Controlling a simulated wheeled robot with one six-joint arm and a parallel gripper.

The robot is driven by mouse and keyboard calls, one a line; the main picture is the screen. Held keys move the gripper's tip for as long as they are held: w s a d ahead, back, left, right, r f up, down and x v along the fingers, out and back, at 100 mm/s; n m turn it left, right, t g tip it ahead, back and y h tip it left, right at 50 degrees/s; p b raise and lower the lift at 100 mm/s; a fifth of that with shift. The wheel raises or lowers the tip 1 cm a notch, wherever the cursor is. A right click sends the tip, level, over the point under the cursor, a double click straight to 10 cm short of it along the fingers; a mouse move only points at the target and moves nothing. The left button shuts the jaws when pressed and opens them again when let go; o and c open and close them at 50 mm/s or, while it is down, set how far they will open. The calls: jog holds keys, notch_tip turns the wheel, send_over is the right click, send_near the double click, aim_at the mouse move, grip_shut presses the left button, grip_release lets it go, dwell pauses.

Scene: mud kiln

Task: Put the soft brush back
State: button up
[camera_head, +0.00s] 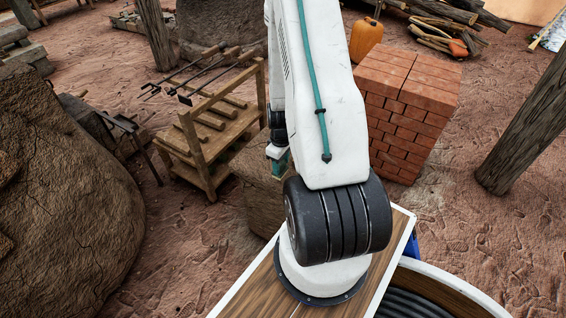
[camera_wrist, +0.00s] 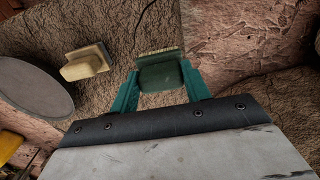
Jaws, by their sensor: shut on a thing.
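My gripper (camera_wrist: 160,88) has teal fingers and is shut on a dark green, block-shaped thing with a paler edge, which looks like the soft brush (camera_wrist: 160,76). The brush sits between the fingers, over a rough brown stone-like surface (camera_wrist: 125,30). Whether it touches that surface I cannot tell. In the head view my gripper (camera_head: 278,160) shows only in part beside my arm, above a brown block (camera_head: 262,205). The brush cannot be made out clearly there. A beige block-shaped tool (camera_wrist: 86,62) lies left of my gripper in the wrist view, apart from it.
A grey round disc (camera_wrist: 36,88) lies at the left of the wrist view. In the head view, a wooden rack (camera_head: 205,140) with long tools stands left of my arm and a brick stack (camera_head: 410,100) stands right. A large clay mound (camera_head: 60,190) fills the left side.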

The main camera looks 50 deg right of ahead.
aim_at(282, 165)
jog(key=shift+w+d+f, duration=0.1)
jog(key=shift+w+d, duration=0.15)
jog(key=shift+d, duration=0.2)
jog(key=shift+w+d+f, duration=0.1)
jog(key=shift+w+d, duration=0.15)
jog(key=shift+d, duration=0.3)
notch_tip(282, 165, down, 3)
jog(key=shift+f, duration=0.2)
jog(key=o, duration=1)
jog(key=shift+o, duration=0.2)
